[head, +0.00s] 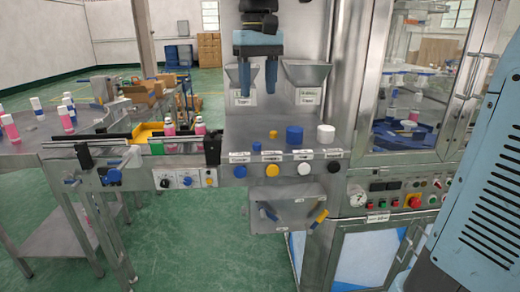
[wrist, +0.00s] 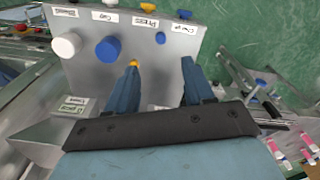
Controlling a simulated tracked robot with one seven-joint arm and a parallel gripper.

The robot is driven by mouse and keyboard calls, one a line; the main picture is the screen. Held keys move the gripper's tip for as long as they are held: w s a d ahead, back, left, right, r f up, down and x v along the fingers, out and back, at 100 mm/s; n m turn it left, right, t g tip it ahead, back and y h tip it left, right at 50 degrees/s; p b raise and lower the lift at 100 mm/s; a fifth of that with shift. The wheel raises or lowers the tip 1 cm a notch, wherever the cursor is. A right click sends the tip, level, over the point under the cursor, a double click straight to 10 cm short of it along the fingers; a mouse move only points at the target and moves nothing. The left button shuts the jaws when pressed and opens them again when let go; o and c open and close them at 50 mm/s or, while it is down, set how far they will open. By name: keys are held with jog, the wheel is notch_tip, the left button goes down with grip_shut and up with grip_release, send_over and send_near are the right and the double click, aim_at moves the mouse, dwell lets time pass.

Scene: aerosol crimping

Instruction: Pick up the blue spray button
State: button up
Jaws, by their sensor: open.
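A small blue piece, which looks like the blue spray button (head: 256,147), sits on the sloping metal panel near its front edge. In the wrist view the blue spray button (wrist: 160,38) lies beyond the gap between the fingertips, apart from both. My gripper (head: 257,92) is open and empty, pointing down above the panel. In the wrist view its fingers (wrist: 160,66) are spread wide, with the left fingertip overlapping the small yellow piece (wrist: 134,63). A larger blue cylinder (head: 294,136) and a white cylinder (head: 325,134) stand to the right in the head view.
Blue (head: 240,171), yellow (head: 272,170), white and black knobs line the panel's front below printed labels. Two metal hoppers (head: 305,75) stand behind. A conveyor with bottles (head: 168,124) is at left. A glazed cabinet (head: 408,90) is close at right.

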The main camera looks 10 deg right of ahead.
send_over(257, 149)
jog(key=f, duration=0.8)
jog(key=shift+s+a, duration=0.25)
jog(key=shift+s, duration=0.15)
jog(key=shift+w+d+f, duration=0.15)
jog(key=shift+w+f, duration=0.05)
jog(key=shift+f, duration=1.2)
jog(key=shift+w+d+f, duration=0.1)
jog(key=shift+w+f, duration=0.05)
jog(key=shift+f, duration=1.25)
grip_shut()
